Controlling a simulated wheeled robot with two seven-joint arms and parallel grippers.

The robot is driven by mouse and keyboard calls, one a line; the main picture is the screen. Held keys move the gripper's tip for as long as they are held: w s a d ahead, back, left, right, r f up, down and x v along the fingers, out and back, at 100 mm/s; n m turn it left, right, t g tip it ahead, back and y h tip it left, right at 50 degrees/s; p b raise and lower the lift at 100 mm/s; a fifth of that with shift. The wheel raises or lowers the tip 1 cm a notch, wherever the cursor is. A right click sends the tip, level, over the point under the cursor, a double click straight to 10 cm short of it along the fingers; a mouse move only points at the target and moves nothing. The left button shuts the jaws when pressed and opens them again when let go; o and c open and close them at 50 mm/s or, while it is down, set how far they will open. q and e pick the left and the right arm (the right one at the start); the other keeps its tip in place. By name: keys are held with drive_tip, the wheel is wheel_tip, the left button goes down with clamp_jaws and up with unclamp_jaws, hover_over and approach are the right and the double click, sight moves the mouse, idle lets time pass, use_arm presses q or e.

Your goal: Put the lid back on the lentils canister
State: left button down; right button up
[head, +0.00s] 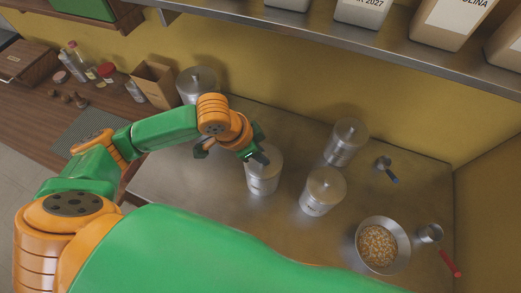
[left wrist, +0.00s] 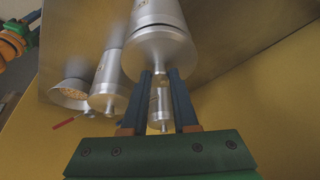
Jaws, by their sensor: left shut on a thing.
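My left gripper (head: 259,157) is over the top of a steel canister (head: 263,183) in the middle of the counter. In the left wrist view its two fingers (left wrist: 161,76) are shut on the small knob of a round steel lid (left wrist: 160,54). The lid is at the mouth of that canister (left wrist: 155,14), roughly in line with it. A dark line shows between lid and canister; I cannot tell whether the lid is fully seated. The canister's label is too small to read. My right gripper is not in view.
Lidded canisters stand close right (head: 322,193), behind right (head: 347,142) and back left (head: 196,82). A bowl of grain (head: 365,222), a red-handled scoop (head: 449,263) and a blue-handled scoop (head: 384,166) lie at right. A shelf (head: 300,38) overhangs the back.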

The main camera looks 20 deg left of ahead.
use_arm(q)
drive_tip(key=shift+c, duration=0.6)
unclamp_jaws()
wheel_tip(320, 180, up, 3)
drive_tip(key=p, duration=0.3)
drive_tip(key=shift+r, duration=2)
clamp_jaws()
